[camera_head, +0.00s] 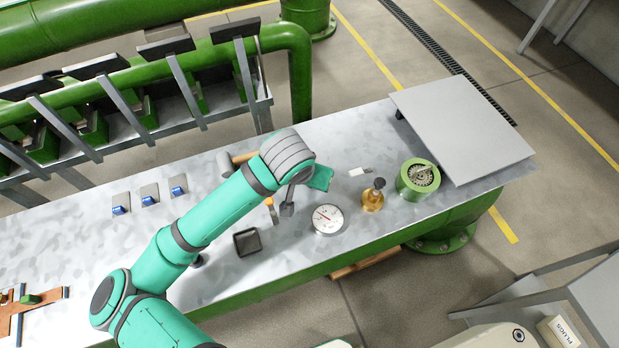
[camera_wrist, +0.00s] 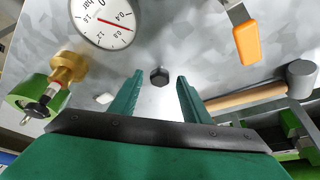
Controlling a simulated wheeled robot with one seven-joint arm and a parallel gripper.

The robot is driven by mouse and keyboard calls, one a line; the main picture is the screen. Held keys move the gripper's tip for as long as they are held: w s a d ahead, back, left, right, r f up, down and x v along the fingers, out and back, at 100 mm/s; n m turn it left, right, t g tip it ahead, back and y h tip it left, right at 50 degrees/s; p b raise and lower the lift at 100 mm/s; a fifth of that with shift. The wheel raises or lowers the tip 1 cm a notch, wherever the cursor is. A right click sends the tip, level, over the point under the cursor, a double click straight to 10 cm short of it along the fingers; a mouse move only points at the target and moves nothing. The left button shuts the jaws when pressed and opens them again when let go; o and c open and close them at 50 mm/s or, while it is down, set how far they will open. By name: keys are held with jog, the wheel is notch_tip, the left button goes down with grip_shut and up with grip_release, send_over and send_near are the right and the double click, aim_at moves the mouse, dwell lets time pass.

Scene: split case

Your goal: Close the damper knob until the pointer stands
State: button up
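A round white gauge (camera_head: 328,218) with a red pointer lies on the metal bench top. In the wrist view the gauge (camera_wrist: 104,18) is cut off at the top; its pointer is near the 0.4 to 0.8 marks.
A green cylinder (camera_head: 405,188) with a toothed face stands close right of the brass fitting. A hammer (camera_wrist: 300,73), an orange-handled tool (camera_wrist: 247,42) and a dark square tray (camera_head: 247,242) are nearby. A grey plate (camera_head: 462,125) covers the bench's right end.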

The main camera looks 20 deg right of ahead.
jog(key=v, duration=1)
jog(key=shift+r, duration=0.4)
